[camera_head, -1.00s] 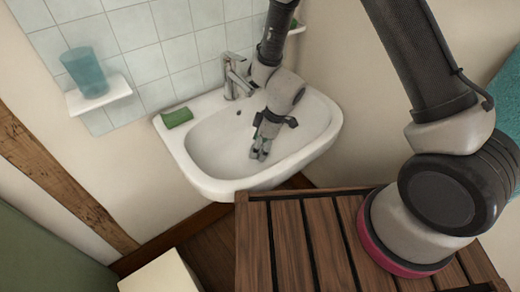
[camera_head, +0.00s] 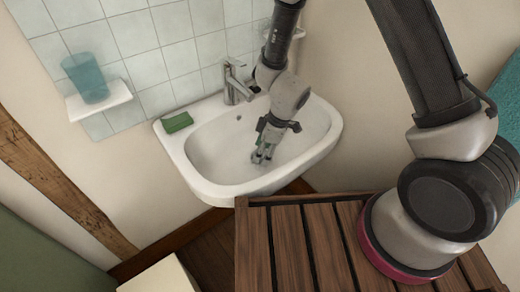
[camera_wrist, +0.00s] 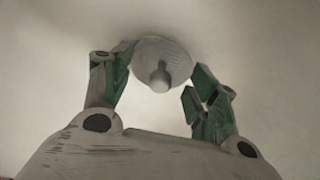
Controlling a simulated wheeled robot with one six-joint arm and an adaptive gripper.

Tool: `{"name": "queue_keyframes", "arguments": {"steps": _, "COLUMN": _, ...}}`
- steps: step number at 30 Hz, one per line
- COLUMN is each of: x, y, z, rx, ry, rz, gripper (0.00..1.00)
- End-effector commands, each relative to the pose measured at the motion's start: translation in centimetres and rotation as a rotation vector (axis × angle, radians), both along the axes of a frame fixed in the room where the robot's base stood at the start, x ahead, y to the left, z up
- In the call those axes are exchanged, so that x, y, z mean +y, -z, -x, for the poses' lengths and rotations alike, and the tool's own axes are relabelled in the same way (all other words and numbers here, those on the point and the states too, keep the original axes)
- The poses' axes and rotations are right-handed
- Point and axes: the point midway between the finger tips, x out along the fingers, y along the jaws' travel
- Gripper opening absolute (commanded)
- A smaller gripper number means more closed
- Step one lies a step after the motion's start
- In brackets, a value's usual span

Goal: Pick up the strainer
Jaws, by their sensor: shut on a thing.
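The strainer (camera_wrist: 178,52) is a small pale round disc with a knob in its middle, at the top centre of the wrist view. My gripper (camera_wrist: 161,66) has its green-padded fingers on either side of it and is shut on it. The left finger overlaps the disc's left edge, and the right finger is at its lower right edge. In the head view my gripper (camera_head: 262,155) points down into the white sink basin (camera_head: 212,158). The strainer cannot be made out there. I cannot tell whether it is clear of the basin floor.
A tap (camera_head: 236,84) stands on the sink's back rim, close to my arm. A green block (camera_head: 177,122) lies on the rim's left corner. A blue cup (camera_head: 86,77) stands on a wall shelf (camera_head: 101,104). A slatted wooden top (camera_head: 290,245) is in front.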

Motion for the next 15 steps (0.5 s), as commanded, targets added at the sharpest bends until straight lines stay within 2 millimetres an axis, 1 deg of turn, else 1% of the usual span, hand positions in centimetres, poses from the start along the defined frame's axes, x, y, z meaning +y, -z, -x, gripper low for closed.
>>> {"name": "queue_keyframes", "arguments": {"steps": 3, "x": -0.9, "y": 0.0, "z": 1.1, "rx": 0.001, "ry": 0.004, "rz": 0.0, "gripper": 0.4}}
{"name": "queue_keyframes", "arguments": {"steps": 7, "x": -1.4, "y": -0.3, "z": 2.2, "rx": -0.002, "ry": 0.001, "rz": -0.001, "gripper": 0.4}}
{"name": "queue_keyframes", "arguments": {"steps": 14, "x": -1.3, "y": -3.2, "z": 2.0, "rx": -0.005, "ry": -0.005, "rz": -0.002, "gripper": 0.4}}
{"name": "queue_keyframes", "arguments": {"steps": 15, "x": -1.3, "y": -3.8, "z": 2.0, "rx": -0.005, "ry": -0.005, "rz": -0.003, "gripper": 0.4}}
